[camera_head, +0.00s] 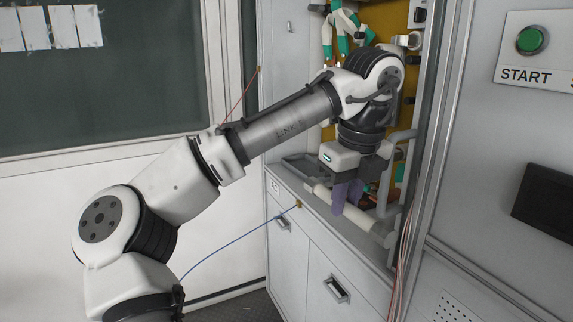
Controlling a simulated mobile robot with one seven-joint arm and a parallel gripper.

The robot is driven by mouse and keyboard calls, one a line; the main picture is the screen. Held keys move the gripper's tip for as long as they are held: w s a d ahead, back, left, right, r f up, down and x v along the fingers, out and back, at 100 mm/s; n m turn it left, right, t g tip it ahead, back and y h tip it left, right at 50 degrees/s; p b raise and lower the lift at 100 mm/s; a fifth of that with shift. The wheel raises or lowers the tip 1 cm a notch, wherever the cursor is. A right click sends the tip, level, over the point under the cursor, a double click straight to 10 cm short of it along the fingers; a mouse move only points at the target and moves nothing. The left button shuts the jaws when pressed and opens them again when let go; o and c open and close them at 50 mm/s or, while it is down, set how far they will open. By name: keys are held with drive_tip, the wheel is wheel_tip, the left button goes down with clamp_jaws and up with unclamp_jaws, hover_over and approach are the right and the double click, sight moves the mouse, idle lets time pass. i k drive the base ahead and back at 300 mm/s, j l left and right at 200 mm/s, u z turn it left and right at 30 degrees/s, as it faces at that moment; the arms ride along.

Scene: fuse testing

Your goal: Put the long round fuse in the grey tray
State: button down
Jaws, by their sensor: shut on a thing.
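The long round fuse (371,224) is a cream-white tube with a thicker pale end. It slants from upper left to lower right along the front of the cabinet counter. My gripper (350,200) points down, with purplish fingers shut on the fuse near its middle, hiding that part. I cannot tell whether the fuse touches the counter. The grey tray (297,167) lies on the counter to the left of and behind my gripper. Its right part is hidden by my gripper's body.
The cabinet (300,250) has drawers or doors with handles below the counter. Wires and reddish parts sit right of my gripper, beside a grey pipe (402,140). A panel with a green START button (531,40) is at right. A blue wire hangs from the counter's front.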

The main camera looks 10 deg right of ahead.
sight(308, 171)
drive_tip(key=i+u, duration=0.35)
drive_tip(key=i, duration=0.65)
drive_tip(key=i+j+z, duration=0.1)
drive_tip(key=i+z, duration=0.25)
drive_tip(key=i, duration=0.15)
drive_tip(key=i+j+z, duration=0.2)
drive_tip(key=i+z, duration=0.15)
drive_tip(key=i, duration=0.15)
drive_tip(key=i+j+z, duration=0.4)
drive_tip(key=i, duration=0.1)
